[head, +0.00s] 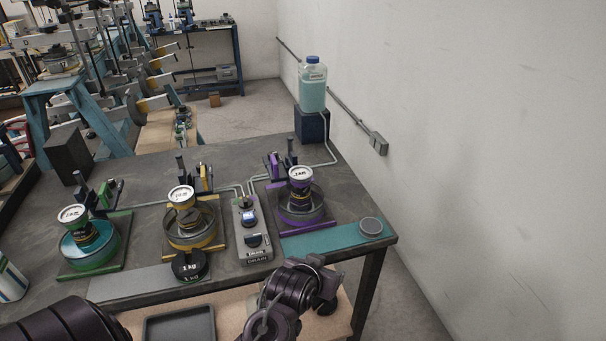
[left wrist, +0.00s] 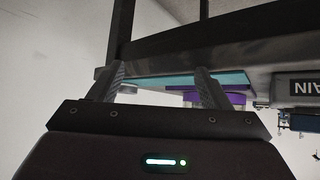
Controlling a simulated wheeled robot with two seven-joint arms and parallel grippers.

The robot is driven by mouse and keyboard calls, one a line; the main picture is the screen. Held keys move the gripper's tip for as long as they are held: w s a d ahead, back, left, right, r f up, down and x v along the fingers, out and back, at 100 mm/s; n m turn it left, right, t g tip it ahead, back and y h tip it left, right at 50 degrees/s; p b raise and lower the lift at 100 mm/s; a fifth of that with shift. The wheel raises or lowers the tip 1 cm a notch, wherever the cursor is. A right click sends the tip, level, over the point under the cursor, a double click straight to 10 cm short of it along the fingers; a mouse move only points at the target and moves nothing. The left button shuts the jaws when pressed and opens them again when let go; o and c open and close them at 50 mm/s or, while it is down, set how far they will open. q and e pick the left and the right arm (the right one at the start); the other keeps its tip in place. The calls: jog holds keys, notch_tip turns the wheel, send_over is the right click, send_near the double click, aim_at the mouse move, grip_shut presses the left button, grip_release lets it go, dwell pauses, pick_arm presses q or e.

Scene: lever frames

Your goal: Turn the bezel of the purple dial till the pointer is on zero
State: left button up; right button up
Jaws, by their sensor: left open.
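The purple dial (head: 301,175) has a white face, tilted toward me, above a clear round vessel (head: 320,203) on a purple base (head: 318,225), in the head view. Its pointer and scale are too small to read, and its bezel edge is hard to make out. In the left wrist view, my left gripper (left wrist: 160,78) is open, its two fingers apart with nothing between them. Beyond them show the purple base (left wrist: 232,98) and the teal strip (left wrist: 185,79), upside down. The gripper is apart from the dial. My right gripper is not in view.
Green (head: 74,216) and yellow (head: 181,196) dials stand left on the dark table (head: 140,166). A drain box (head: 255,252) stands left of the purple base. The teal strip (head: 330,241) is mostly clear.

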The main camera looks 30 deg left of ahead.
aim_at(301, 171)
pick_arm(q)
jog(key=w+a+r+n+t+y, duration=0.1)
jog(key=w+a+r, duration=0.1)
jog(key=w+a+r+n+t+y, duration=0.1)
jog(key=w+a+r+y, duration=0.1)
jog(key=w, duration=0.1)
jog(key=w+a+r+n+t+y, duration=0.1)
jog(key=w+a+r+t, duration=0.1)
jog(key=w+r, duration=0.1)
jog(key=shift+a+y, duration=0.4)
jog(key=a+r+y, duration=0.1)
jog(key=a+r+n+t+y, duration=0.1)
jog(key=r, duration=0.1)
jog(key=a+r+n+y, duration=0.1)
jog(key=a, duration=0.1)
jog(key=shift+w+r+y, duration=0.35)
jog(key=shift+w+y, duration=0.05)
jog(key=p+x, duration=0.1)
jog(key=x, duration=0.2)
jog(key=p+x, duration=0.1)
jog(key=x, duration=0.2)
jog(key=shift+w+a+r, duration=0.25)
jog(key=shift+w+a+f, duration=0.1)
jog(key=shift+w+a, duration=0.15)
jog(key=shift+w, duration=0.2)
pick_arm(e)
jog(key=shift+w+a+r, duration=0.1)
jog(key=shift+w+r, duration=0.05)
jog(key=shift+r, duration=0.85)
